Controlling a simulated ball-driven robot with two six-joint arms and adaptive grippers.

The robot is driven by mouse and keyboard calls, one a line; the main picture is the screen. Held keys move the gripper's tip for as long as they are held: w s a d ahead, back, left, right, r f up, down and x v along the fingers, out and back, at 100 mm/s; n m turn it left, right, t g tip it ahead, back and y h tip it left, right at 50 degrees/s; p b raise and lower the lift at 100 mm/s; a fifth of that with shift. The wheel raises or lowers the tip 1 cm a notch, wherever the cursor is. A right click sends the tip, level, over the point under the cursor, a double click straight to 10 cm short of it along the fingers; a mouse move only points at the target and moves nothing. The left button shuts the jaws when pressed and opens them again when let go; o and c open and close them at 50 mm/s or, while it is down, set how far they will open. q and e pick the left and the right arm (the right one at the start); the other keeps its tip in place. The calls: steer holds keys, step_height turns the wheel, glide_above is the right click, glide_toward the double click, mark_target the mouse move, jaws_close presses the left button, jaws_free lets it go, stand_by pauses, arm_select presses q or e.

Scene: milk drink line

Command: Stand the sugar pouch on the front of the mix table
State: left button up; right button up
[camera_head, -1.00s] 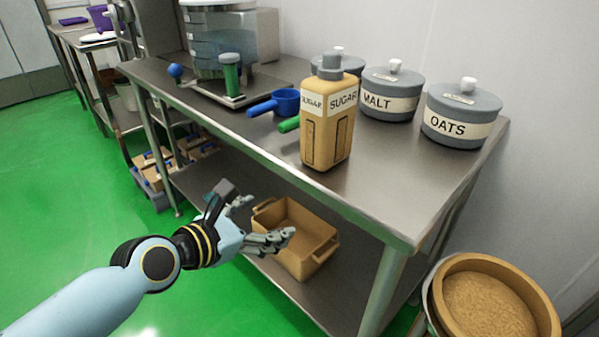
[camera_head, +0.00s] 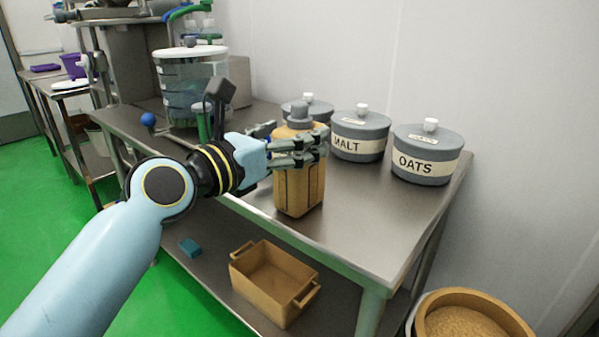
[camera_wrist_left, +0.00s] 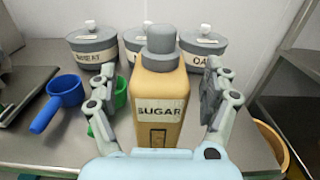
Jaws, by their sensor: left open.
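The sugar pouch (camera_head: 300,190) is a tan, upright container with a grey cap and a SUGAR label. It stands on the steel mix table (camera_head: 370,225) near its front edge. It also shows in the left wrist view (camera_wrist_left: 160,88), centred between the fingers. My left gripper (camera_head: 302,150) is open at the pouch's upper part, with a finger on either side. In the left wrist view the left gripper (camera_wrist_left: 160,100) shows gaps between its fingers and the pouch. In the head view the fingers hide part of the pouch's label. My right gripper is not in view.
Grey lidded pots marked MALT (camera_head: 358,140) and OATS (camera_head: 427,160) stand behind the pouch. A blue scoop (camera_wrist_left: 62,95) and a green scoop (camera_wrist_left: 120,92) lie left of it. A tan crate (camera_head: 272,285) sits on the lower shelf. The table's right front is clear.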

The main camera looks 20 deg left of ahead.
arm_select(q)
steer(key=shift+x, duration=1.1)
steer(key=shift+c, duration=0.2)
steer(key=shift+r, duration=0.1)
jaws_close()
